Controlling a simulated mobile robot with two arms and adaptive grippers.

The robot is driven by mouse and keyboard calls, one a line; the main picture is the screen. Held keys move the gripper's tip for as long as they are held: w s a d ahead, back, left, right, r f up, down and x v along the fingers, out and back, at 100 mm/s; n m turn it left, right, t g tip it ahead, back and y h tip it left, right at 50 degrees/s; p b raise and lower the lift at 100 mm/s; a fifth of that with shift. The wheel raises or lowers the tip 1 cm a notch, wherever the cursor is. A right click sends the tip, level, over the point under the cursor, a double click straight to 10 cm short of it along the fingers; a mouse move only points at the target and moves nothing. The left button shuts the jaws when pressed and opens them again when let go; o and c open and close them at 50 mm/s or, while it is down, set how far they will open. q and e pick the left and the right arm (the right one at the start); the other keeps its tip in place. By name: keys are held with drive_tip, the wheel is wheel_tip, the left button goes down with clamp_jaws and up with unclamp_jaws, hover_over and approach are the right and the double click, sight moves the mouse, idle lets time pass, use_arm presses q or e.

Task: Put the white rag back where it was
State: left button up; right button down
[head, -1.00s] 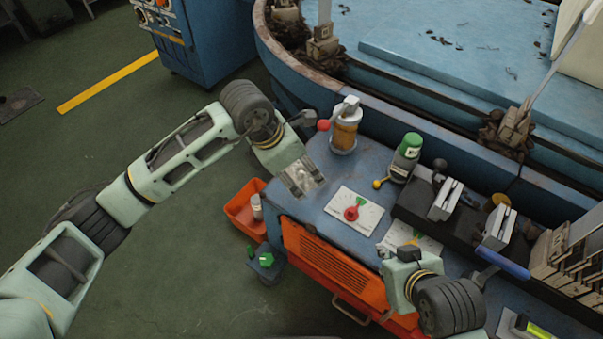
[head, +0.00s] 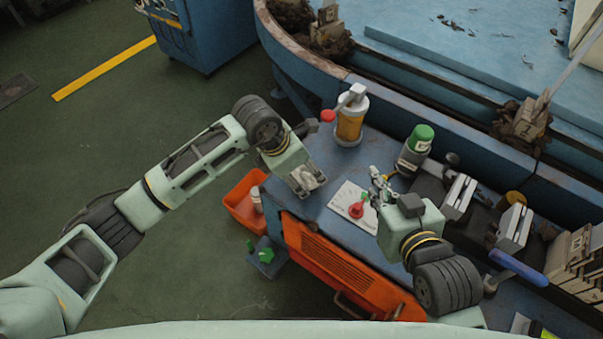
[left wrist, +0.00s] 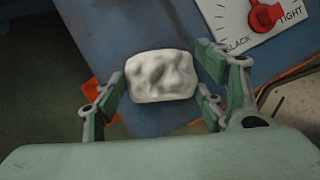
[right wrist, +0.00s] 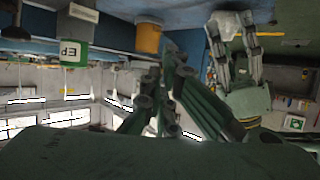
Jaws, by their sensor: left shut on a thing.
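The white rag (left wrist: 162,77) is a lumpy folded pad between the two fingers of my left gripper (left wrist: 160,88). In the head view my left gripper (head: 312,186) is over the left end of the blue bench, left of the white dial card. How far the rag is above the bench is hard to tell. The rag also shows as a pale patch in the right wrist view (right wrist: 228,19). My right gripper (head: 377,182) is beside the red dial knob, fingers pointing up and left. Its fingertips (right wrist: 162,72) are close together with nothing visible between them.
The dial card (head: 343,197) with its red knob (head: 356,209) lies on the blue bench (head: 318,146). An amber jar (head: 349,128) and a green-capped bottle (head: 415,150) stand behind. An orange bin (head: 239,204) is left of the bench. Metal clamps (head: 459,197) are at right.

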use_arm(q)
drive_tip(key=shift+f, duration=0.4)
use_arm(e)
drive_tip(key=shift+w+a+r, duration=0.1)
drive_tip(key=shift+w+r, duration=0.2)
drive_tip(key=shift+r, duration=0.25)
drive_tip(key=shift+t, duration=0.3)
use_arm(q)
drive_tip(key=shift+f, duration=0.1)
drive_tip(key=o, duration=1)
drive_tip(key=shift+o, duration=0.2)
use_arm(e)
drive_tip(key=shift+w+a+r, duration=0.1)
drive_tip(key=shift+w+r, duration=0.05)
drive_tip(key=shift+r, duration=0.15)
